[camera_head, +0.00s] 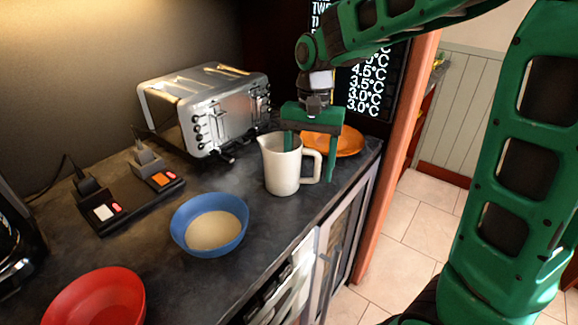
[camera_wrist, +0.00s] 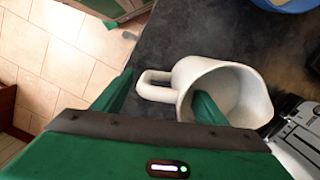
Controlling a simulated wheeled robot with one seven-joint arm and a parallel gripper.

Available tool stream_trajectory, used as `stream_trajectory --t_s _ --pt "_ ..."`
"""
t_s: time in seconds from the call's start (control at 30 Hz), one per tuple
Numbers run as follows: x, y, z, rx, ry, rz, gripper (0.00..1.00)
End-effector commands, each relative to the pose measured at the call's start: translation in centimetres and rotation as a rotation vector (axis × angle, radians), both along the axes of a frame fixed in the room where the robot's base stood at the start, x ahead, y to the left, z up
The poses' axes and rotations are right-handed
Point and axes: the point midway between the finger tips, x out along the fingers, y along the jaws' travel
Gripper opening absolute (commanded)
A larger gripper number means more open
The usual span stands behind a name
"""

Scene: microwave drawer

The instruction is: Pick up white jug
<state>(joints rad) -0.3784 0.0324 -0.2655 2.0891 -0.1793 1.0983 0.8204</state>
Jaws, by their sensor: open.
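The white jug (camera_head: 281,166) stands upright on the dark counter, with its handle to the right in the head view. It also shows from above in the wrist view (camera_wrist: 255,97), with its handle to the left. My green gripper (camera_head: 309,165) is open over the jug, pointing down. In the wrist view one finger reaches into the jug's mouth and the other is outside, beyond the handle, so the jug's near wall and handle lie between the fingers (camera_wrist: 165,95). I cannot tell whether either finger touches the jug.
A silver toaster (camera_head: 208,105) stands behind left of the jug, and an orange plate (camera_head: 345,141) behind right. A blue bowl (camera_head: 208,208), a red bowl (camera_head: 97,302) and a black power strip (camera_head: 128,205) lie to the left. The counter's front edge is close to the jug's right.

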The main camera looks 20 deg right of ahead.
Motion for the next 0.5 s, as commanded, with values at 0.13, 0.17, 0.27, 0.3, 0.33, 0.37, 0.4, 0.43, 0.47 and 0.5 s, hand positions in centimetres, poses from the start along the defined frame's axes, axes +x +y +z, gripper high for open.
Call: stream_trajectory --t_s 0.13,0.17,0.27,0.3,0.33,0.37,0.4,0.43,0.47,0.5 --pt "-0.2 0.1 -1.6 0.000 0.000 0.001 0.66" --pt "-0.2 0.1 -1.8 0.000 0.000 0.001 0.66" --pt "-0.3 0.1 -2.0 0.000 0.000 0.001 0.66" --pt "-0.2 0.1 -2.0 0.000 0.000 0.001 0.66" --pt "-0.2 0.1 -2.0 0.000 0.000 0.001 0.66" --pt "-0.2 0.1 -2.0 0.000 0.000 0.001 0.66" --pt "-0.2 0.1 -2.0 0.001 -0.001 0.001 0.66" --pt "-0.2 0.1 -2.0 0.001 -0.001 0.001 0.66" --pt "-0.2 0.1 -2.0 0.001 -0.001 0.001 0.59" --pt "-0.2 0.1 -2.0 0.001 -0.001 0.001 0.49"
